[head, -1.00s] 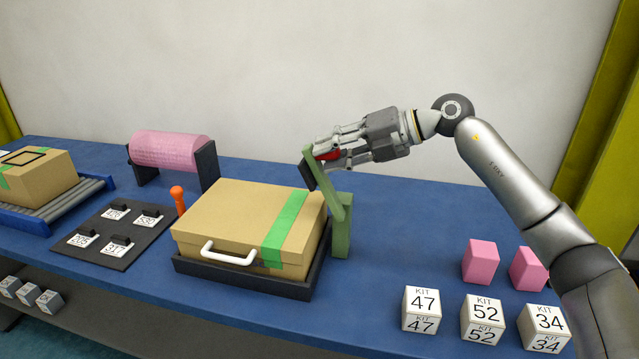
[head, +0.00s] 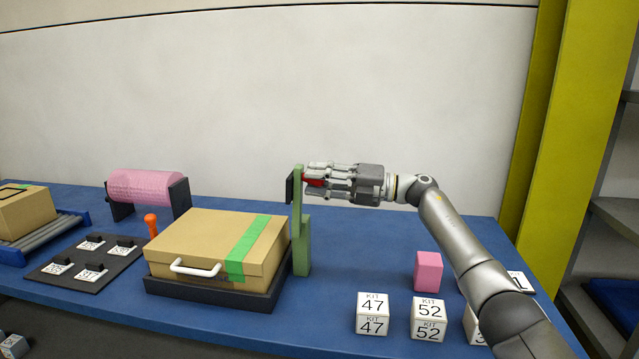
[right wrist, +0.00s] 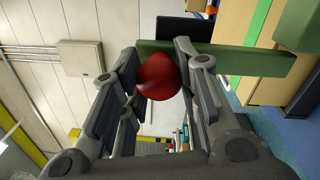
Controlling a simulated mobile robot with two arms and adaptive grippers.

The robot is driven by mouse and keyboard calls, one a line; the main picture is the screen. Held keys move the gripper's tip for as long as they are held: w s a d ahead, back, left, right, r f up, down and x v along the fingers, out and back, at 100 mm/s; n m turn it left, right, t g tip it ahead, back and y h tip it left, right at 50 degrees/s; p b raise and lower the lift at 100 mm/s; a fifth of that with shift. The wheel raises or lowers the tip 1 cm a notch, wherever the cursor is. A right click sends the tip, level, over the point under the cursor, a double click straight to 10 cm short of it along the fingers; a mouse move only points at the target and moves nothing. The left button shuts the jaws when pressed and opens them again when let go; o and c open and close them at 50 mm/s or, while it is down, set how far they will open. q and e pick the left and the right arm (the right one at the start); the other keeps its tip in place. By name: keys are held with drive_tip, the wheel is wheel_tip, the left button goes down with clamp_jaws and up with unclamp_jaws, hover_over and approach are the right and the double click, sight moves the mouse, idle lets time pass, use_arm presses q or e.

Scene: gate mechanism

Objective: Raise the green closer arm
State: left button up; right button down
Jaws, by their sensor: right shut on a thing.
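The green closer arm (head: 297,195) stands upright above its green post (head: 302,250), at the right side of the cardboard case. A dark pad (head: 289,188) sits on the arm's left face near its top. My right gripper (head: 311,181) is shut on the red knob (head: 314,182) at the upper part of the arm, reaching in from the right. In the right wrist view the red knob (right wrist: 158,76) is between the fingers, with the green arm (right wrist: 225,61) just beyond it. My left gripper is not in view.
The case (head: 210,245) with green tape and a white handle lies in a black tray (head: 210,292). An orange lever (head: 151,225), a numbered dark board (head: 62,275) and a pink roll (head: 145,187) are to the left. Kit boxes (head: 372,315) and a pink block (head: 428,270) are front right.

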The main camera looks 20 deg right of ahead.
drive_tip(key=c, duration=1.1)
unclamp_jaws()
drive_tip(key=shift+a, duration=0.1)
drive_tip(key=v, duration=1.2)
